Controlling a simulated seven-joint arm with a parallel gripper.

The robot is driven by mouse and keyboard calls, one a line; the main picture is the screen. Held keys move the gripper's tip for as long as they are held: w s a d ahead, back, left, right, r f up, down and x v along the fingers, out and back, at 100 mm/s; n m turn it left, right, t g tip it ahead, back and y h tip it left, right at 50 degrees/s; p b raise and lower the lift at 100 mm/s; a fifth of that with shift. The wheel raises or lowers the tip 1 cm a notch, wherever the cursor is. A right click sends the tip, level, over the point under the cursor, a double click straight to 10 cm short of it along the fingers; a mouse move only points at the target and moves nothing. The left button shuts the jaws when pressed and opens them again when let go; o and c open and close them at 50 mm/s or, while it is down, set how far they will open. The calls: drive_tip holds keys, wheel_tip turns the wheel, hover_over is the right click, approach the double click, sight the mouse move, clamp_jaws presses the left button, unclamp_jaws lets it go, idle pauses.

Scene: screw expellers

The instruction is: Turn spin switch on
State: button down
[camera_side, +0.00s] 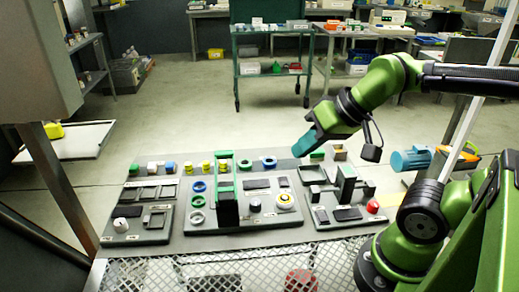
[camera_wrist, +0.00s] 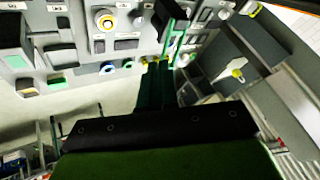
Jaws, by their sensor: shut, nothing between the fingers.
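I cannot tell for sure which control is the spin switch. Round candidates on the panel boards are a yellow-ringed white dial (camera_side: 286,201) on the middle board, also in the wrist view (camera_wrist: 105,20), and a white knob (camera_side: 121,224) on the left board. In the wrist view the fingers (camera_wrist: 158,68) point toward the panel, close together and empty.
A tall dark block with a green frame (camera_side: 228,207) rises from the middle board. A red button (camera_side: 373,206) is on the right board. A green cart (camera_side: 270,70) stands far behind; the air above the boards is mostly clear.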

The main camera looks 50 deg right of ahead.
drive_tip(key=m+g+h, duration=0.3)
drive_tip(key=m+g, duration=0.2)
drive_tip(key=g, duration=0.1)
hover_over(283, 178)
drive_tip(key=s+a, duration=0.1)
wheel_tip(283, 178, down, 7)
drive_tip(key=shift+s+a+f, duration=0.1)
drive_tip(key=shift+s+a, duration=0.05)
drive_tip(key=shift+a, duration=0.05)
drive_tip(key=shift+f, duration=0.1)
drive_tip(key=f, duration=0.9)
drive_tip(key=w+d+f, duration=0.1)
drive_tip(key=f, duration=0.3)
drive_tip(key=shift+w+d+f, duration=0.1)
drive_tip(key=shift+f, duration=0.3)
